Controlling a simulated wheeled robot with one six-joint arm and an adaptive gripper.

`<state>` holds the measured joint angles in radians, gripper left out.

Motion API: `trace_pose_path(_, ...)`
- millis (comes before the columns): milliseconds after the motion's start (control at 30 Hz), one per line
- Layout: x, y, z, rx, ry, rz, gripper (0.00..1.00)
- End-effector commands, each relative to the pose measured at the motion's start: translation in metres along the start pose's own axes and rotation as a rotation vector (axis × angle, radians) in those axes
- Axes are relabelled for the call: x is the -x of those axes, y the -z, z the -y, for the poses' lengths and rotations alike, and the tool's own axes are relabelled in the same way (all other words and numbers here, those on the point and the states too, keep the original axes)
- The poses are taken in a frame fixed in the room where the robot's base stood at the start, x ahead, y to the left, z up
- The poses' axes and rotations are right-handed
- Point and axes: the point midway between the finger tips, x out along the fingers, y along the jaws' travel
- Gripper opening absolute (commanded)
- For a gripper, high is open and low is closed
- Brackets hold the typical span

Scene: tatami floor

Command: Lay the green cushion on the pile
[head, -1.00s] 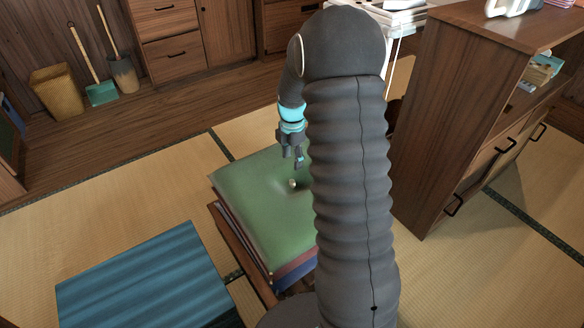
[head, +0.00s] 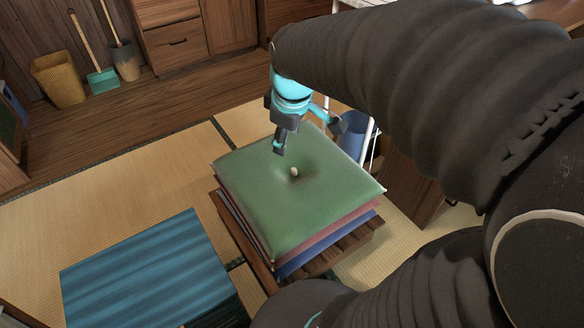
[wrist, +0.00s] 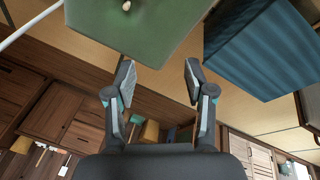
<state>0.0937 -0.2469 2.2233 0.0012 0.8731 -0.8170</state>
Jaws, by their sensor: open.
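The green cushion (head: 325,187) lies flat on top of a pile, with a pale button in the dimple at its middle. Under it are a dull red cushion (head: 330,228) and a blue cushion (head: 325,246), their edges roughly lined up with it. My gripper (head: 309,137) is open and empty above the cushion's far part, with its fingers spread. In the wrist view the green cushion (wrist: 145,32) lies beyond the fingertips, apart from them, and my gripper (wrist: 160,80) has nothing between its fingers.
The pile rests on a slatted wooden stand (head: 352,250). A blue striped block (head: 145,270) stands at the lower left. A blue bin (head: 353,133) and a wooden cabinet (head: 408,190) stand behind right. Tatami (head: 110,190) is clear to the left.

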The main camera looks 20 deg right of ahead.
Motion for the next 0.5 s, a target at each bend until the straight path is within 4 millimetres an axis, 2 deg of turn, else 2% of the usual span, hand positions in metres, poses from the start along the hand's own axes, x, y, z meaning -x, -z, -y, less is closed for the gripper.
trace_pose_path(33, 0.012, -0.006, 0.013, -0.066, -0.016, -0.022, 0.54)
trace_pose_path(200, 0.039, -0.029, 0.05, -0.317, -0.045, -0.086, 0.54)
trace_pose_path(400, 0.055, -0.055, 0.086, -0.574, -0.054, -0.16, 0.54)
trace_pose_path(500, 0.058, -0.063, 0.097, -0.659, -0.052, -0.184, 0.54)
